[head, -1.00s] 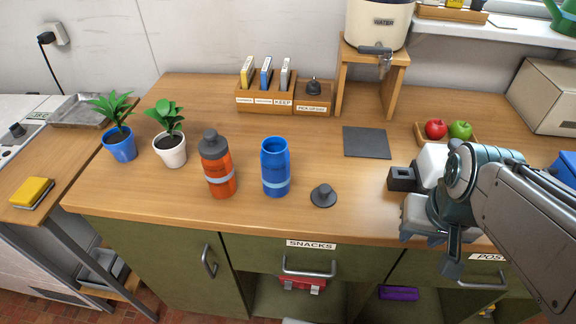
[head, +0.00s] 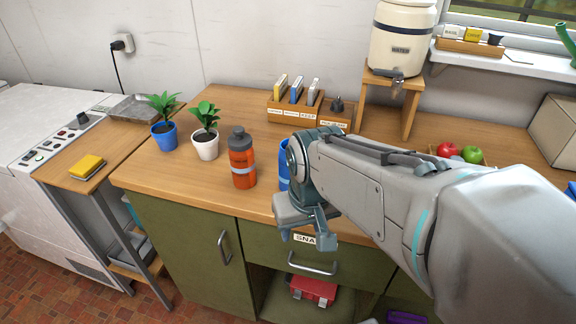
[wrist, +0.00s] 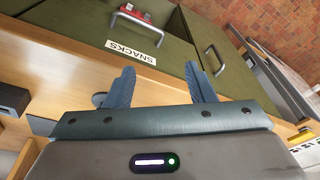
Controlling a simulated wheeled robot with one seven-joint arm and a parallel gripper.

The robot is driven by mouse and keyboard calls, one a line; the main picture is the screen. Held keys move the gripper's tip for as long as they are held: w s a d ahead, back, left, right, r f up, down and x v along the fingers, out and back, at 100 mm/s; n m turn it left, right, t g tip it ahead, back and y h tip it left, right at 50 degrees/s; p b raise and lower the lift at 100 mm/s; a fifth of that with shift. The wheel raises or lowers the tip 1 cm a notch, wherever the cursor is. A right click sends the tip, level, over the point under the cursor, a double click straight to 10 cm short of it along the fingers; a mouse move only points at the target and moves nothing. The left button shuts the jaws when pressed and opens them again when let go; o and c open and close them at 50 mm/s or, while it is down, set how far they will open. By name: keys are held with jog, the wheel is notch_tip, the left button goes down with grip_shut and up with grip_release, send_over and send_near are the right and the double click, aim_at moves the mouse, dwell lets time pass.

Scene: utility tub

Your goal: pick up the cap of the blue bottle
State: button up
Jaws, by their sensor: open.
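The blue bottle (head: 284,178) stands upright on the counter in the head view, mostly hidden behind my arm. Its grey cap is hidden by my arm there. In the wrist view a small dark grey round thing, which looks like the cap (wrist: 98,99), shows on the counter beside the left finger, partly covered by it. My gripper (head: 306,234) is near the counter's front edge above the SNACKS drawer. In the wrist view its two fingers (wrist: 160,76) are apart with nothing between them.
An orange bottle (head: 242,160) with a grey lid stands left of the blue one. Two potted plants (head: 206,143) stand further left. A card holder (head: 292,108) and a water dispenser (head: 402,38) are at the back. Apples (head: 460,152) lie to the right.

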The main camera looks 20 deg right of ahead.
jog(key=w+d+r+m+g+p, duration=0.2)
jog(key=w+d+r+m+p, duration=0.1)
jog(key=w+d+r+p, duration=0.75)
jog(key=f, duration=0.2)
jog(key=f+b, duration=0.1)
jog(key=f, duration=0.2)
jog(key=w+f, duration=0.1)
jog(key=f, duration=0.2)
jog(key=shift+w+d+f, duration=0.1)
jog(key=shift+d+f, duration=0.05)
jog(key=shift+d, duration=0.2)
jog(key=shift+d+f+p, duration=0.15)
jog(key=shift+f, duration=1.25)
jog(key=shift+d+f+p, duration=0.15)
jog(key=shift+f, duration=1.2)
jog(key=c, duration=1.1)
